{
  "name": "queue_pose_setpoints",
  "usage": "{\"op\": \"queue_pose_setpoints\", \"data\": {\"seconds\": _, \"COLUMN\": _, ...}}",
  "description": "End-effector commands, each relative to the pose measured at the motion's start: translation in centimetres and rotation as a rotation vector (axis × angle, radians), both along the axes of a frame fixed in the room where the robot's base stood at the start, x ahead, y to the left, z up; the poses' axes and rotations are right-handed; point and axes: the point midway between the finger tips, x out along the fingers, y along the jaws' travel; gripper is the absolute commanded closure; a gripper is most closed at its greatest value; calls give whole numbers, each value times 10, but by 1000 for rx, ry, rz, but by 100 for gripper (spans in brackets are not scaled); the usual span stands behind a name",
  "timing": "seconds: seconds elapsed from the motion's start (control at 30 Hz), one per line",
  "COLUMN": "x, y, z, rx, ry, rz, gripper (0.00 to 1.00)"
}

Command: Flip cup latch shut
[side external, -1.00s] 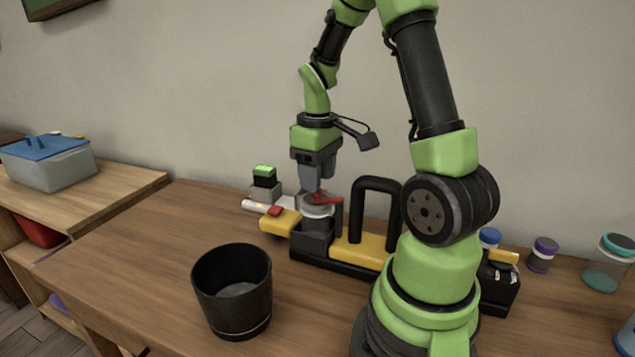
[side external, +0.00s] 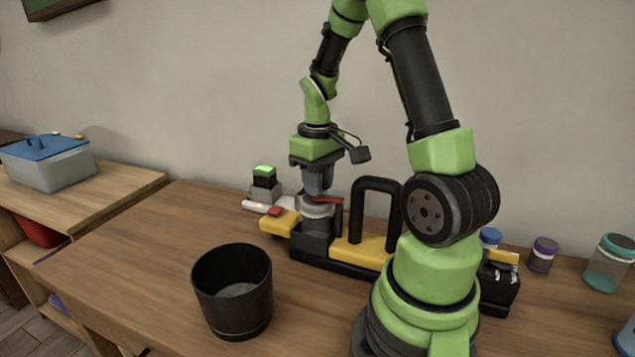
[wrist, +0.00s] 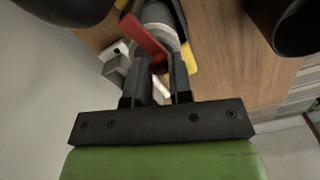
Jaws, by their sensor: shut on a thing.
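A metallic grey cup (side external: 314,211) sits in a black holder (side external: 312,238) on a black and yellow fixture. The red latch (side external: 330,200) lies across the top of the cup, close to level, reaching right. In the wrist view the red latch (wrist: 145,40) slants across the cup's rim and its end runs between my fingertips. My gripper (side external: 315,194) points down over the cup and is shut on the red latch. The fingers also show in the wrist view (wrist: 159,72), where they hide part of the latch's end.
A black arched handle (side external: 376,184) rises right of the cup. A small block with a green top (side external: 264,172) stands behind left. A black pot (side external: 232,305) stands in front. Jars (side external: 542,256) stand at the right. The table's left part is clear.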

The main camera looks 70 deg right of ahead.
Motion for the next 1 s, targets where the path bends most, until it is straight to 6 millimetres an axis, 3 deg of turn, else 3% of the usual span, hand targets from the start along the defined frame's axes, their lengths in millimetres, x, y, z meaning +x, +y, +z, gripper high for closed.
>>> {"op": "queue_pose_setpoints", "data": {"seconds": 0.2, "x": 1, "y": -10, "z": 0, "rx": 1, "ry": 0, "rz": -228, "gripper": 100}}
{"op": "queue_pose_setpoints", "data": {"seconds": 0.53, "x": 1, "y": -11, "z": 0, "rx": 0, "ry": 1, "rz": -259, "gripper": 100}}
{"op": "queue_pose_setpoints", "data": {"seconds": 0.57, "x": 1, "y": -11, "z": 0, "rx": 0, "ry": 1, "rz": -258, "gripper": 75}}
{"op": "queue_pose_setpoints", "data": {"seconds": 0.67, "x": 1, "y": -11, "z": 0, "rx": 0, "ry": 1, "rz": -257, "gripper": 55}}
{"op": "queue_pose_setpoints", "data": {"seconds": 1.0, "x": 1, "y": -11, "z": 5, "rx": 0, "ry": -1, "rz": -256, "gripper": 55}}
